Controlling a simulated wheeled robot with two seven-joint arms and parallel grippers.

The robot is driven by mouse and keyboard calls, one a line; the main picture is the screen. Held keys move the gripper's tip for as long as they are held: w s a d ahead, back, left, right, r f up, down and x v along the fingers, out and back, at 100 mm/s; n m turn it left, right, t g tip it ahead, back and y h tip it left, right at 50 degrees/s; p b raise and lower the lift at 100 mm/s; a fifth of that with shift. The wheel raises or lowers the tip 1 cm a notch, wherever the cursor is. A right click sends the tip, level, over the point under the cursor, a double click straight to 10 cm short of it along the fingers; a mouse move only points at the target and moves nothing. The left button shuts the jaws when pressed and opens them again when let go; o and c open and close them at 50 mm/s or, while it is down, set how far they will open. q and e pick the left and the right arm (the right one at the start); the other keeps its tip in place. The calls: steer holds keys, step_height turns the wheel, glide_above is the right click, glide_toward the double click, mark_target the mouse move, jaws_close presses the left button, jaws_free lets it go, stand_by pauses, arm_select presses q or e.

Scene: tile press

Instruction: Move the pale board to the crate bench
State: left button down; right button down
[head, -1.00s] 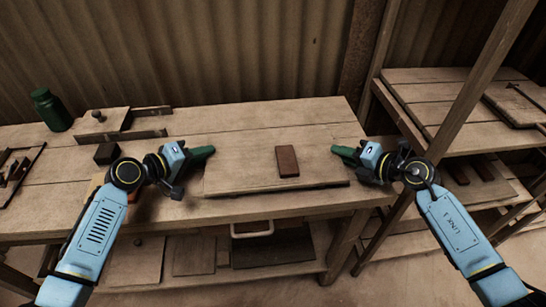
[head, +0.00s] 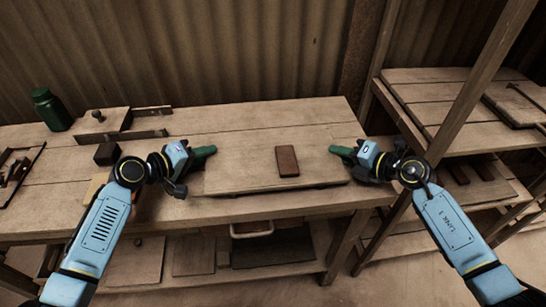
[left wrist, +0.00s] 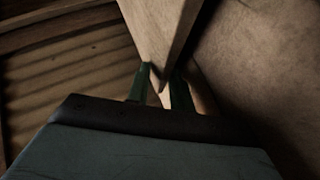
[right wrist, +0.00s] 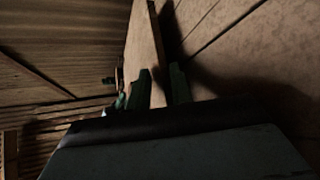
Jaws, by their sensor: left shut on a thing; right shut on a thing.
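The pale board (head: 232,172) lies level over the front of the long wooden bench (head: 270,112), with a dark red-brown block (head: 287,161) lying flat on top of it. A dark shadow line runs under its front edge; I cannot tell for sure how far it is above the bench. My left gripper (head: 204,154) is shut on its left end, and the left wrist view shows the board (left wrist: 158,28) between the green fingers. My right gripper (head: 341,152) is shut on its right end. I cannot tell which surface is the crate bench.
A green bottle (head: 51,110) and a small board with a knob (head: 97,116) stand at the left of the bench. A wooden post (head: 480,80) and plank shelves (head: 450,101) are at the right. Boards and a small bin (head: 252,232) sit below the bench.

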arm_select(q)
steer(key=shift+r, duration=0.25)
arm_select(e)
steer(key=shift+r, duration=0.2)
